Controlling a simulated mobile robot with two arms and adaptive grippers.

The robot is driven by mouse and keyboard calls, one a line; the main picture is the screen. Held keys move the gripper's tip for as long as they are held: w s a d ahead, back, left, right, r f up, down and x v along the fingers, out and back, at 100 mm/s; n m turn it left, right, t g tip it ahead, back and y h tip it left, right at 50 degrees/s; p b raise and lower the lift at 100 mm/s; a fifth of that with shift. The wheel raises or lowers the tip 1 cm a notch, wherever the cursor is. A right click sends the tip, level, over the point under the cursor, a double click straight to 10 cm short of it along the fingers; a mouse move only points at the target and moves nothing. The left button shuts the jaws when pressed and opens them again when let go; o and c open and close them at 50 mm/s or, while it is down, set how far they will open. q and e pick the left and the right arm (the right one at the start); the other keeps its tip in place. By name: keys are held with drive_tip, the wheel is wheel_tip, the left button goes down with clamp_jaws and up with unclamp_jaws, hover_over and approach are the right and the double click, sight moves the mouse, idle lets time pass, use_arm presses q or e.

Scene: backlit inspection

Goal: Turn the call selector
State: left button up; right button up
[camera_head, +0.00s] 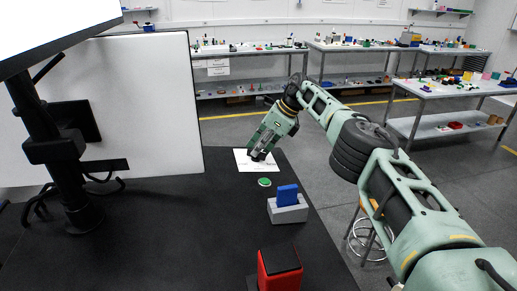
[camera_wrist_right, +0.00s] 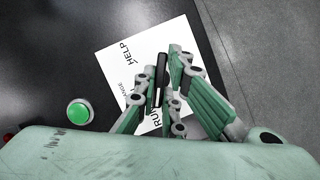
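The call selector's black knob (camera_wrist_right: 161,78), with a pale line on it, stands on a white card (camera_wrist_right: 112,62) printed with HELP, a word ending in ANGE and RUN, partly covered. The card (camera_head: 243,158) lies near the far edge of the dark table in the head view. My right gripper (camera_wrist_right: 163,82) reaches down over the card, one finger on each side of the knob, and appears closed on it. In the head view the right gripper (camera_head: 258,156) hides the knob. My left gripper is not in view.
A green button (camera_head: 264,182) sits near the card. A grey block with a blue piece (camera_head: 287,195) and a red box with a dark top (camera_head: 280,268) stand nearer. A monitor on a black stand (camera_head: 62,150) and a white panel (camera_head: 150,105) fill the left.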

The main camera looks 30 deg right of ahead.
drive_tip(key=o, duration=0.4)
drive_tip(key=shift+o, duration=0.2)
drive_tip(key=v, duration=1.2)
